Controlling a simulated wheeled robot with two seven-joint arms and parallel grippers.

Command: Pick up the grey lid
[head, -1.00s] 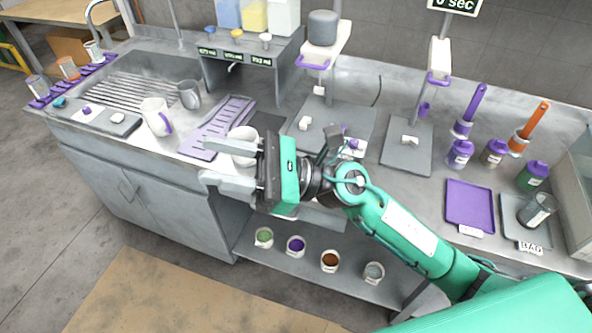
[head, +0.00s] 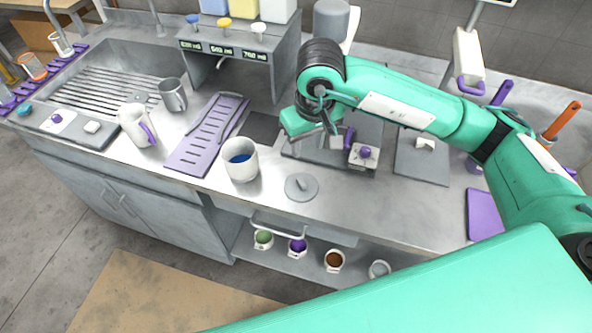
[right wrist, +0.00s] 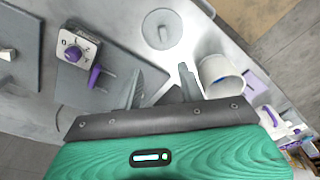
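The grey lid (head: 301,187) is a small round disc with a raised handle. It lies flat on the steel counter near the front edge, right of a white mug with blue contents (head: 241,161). The lid also shows in the right wrist view (right wrist: 153,38), beyond the fingertips. My right gripper (head: 322,128) is over the counter behind the lid, apart from it, and partly hidden by its own arm. In the right wrist view its two fingers (right wrist: 161,82) are spread with nothing between them. My left gripper is not in view.
A hotplate-like device with a dial (head: 364,155) stands right of my gripper. A purple slotted rack (head: 208,134), a white jug (head: 136,125) and a grey cup (head: 173,95) are to the left. Several small pots sit on the shelf below. The counter around the lid is clear.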

